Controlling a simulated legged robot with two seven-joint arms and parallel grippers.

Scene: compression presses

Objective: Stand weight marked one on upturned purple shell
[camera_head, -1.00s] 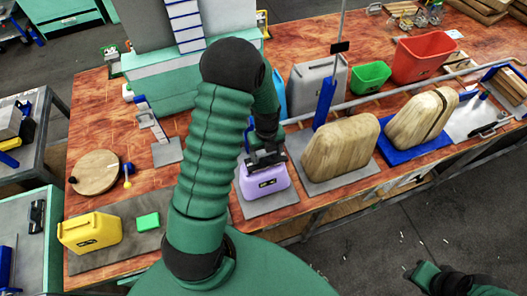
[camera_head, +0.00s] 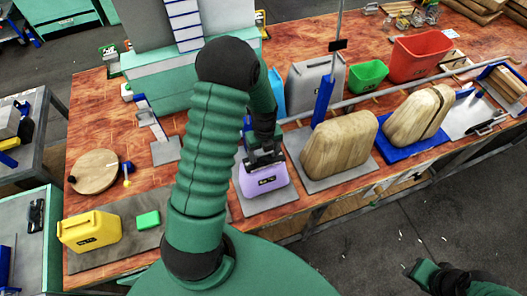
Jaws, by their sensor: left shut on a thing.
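A purple jug-shaped block (camera_head: 263,184) with a small dark label stands on a grey mat (camera_head: 287,196) near the table's front edge. My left gripper (camera_head: 264,163) comes down from above and is shut at its top; the jaws hide the grip point. A yellow jug-shaped block (camera_head: 90,232) with a dark label stands on another grey mat (camera_head: 125,209) at the front left. The label markings are too small to read, so I cannot tell which is marked one. No separate upturned shell is clear. My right gripper (camera_head: 424,272) is low at the right, away from the table.
A small green block (camera_head: 148,220) lies beside the yellow one. A round wooden board (camera_head: 95,172) is at the left. Wooden blocks (camera_head: 340,146) stand right of the purple one. A grey jug (camera_head: 312,84), green bin (camera_head: 368,77) and red bin (camera_head: 420,58) stand behind.

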